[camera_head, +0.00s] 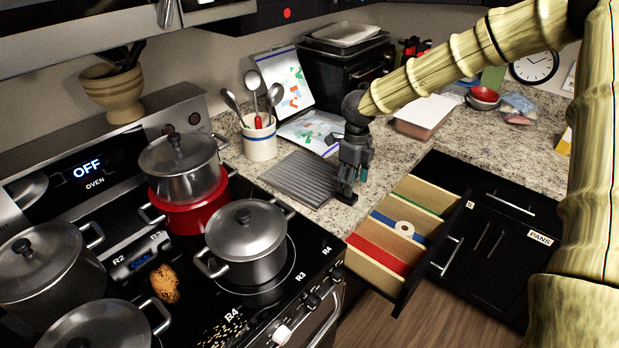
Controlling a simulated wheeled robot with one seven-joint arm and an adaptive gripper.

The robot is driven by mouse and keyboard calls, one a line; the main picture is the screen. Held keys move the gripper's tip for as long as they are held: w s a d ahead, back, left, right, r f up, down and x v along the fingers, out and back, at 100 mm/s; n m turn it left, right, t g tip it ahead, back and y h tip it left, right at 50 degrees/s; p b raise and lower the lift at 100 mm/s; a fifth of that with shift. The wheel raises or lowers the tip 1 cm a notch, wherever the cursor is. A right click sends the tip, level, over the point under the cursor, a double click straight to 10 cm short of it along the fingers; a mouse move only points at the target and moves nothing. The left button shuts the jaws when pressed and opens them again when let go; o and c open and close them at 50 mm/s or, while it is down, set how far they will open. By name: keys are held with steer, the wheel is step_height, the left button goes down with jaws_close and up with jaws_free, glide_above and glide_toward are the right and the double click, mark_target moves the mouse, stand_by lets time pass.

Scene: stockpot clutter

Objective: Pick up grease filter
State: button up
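Part of the gripper overlaps the panel's right end in the picture. I cannot tell whether it touches the panel. The fingers are small and dark, so whether they are open or shut is unclear.
A utensil crock (260,138) stands behind the panel, with an open patterned folder (287,92) beyond. Lidded pots, including the front right one (246,242), crowd the stove at left. An open divided drawer (388,252) juts out below. Counter at right of my gripper is partly clear.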

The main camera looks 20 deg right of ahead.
steer(key=shift+f+p, duration=1.1)
steer(key=shift+f, duration=1.55)
steer(key=shift+c, duration=0.2)
steer(key=shift+a, duration=0.1)
steer(key=c, duration=1.2)
steer(key=shift+r, duration=0.1)
